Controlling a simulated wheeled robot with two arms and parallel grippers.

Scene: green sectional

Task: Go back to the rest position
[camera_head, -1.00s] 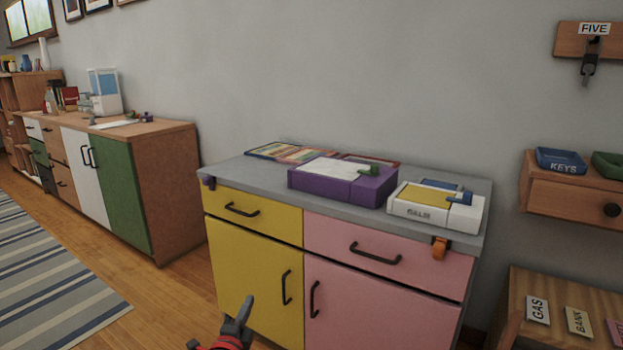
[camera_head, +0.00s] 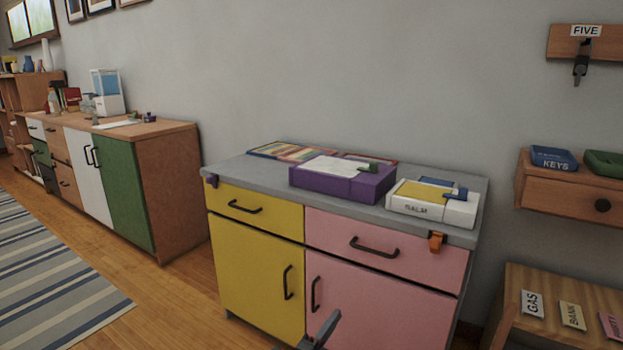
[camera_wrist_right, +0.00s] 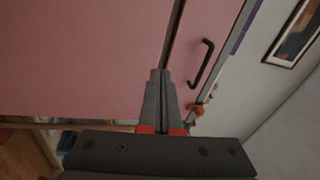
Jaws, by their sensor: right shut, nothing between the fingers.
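My right gripper (camera_head: 328,326) shows at the bottom edge of the head view, in front of the pink door (camera_head: 385,300) of the cabinet. Only a dark part of it is in the picture. In the right wrist view its two fingers (camera_wrist_right: 160,75) are pressed together, with nothing between them. The pink cabinet front fills much of that view, with a black handle (camera_wrist_right: 202,63) to the right of the fingertips. I cannot tell the gap between fingers and cabinet. My left gripper is not in view.
The grey countertop (camera_head: 240,171) carries a purple box (camera_head: 342,186) and a white box (camera_head: 432,211). An orange clip (camera_head: 437,241) hangs at its front edge. A wooden shelf (camera_head: 570,190) and a labelled unit (camera_head: 560,285) stand at right. Wooden floor (camera_head: 185,300) is clear at left.

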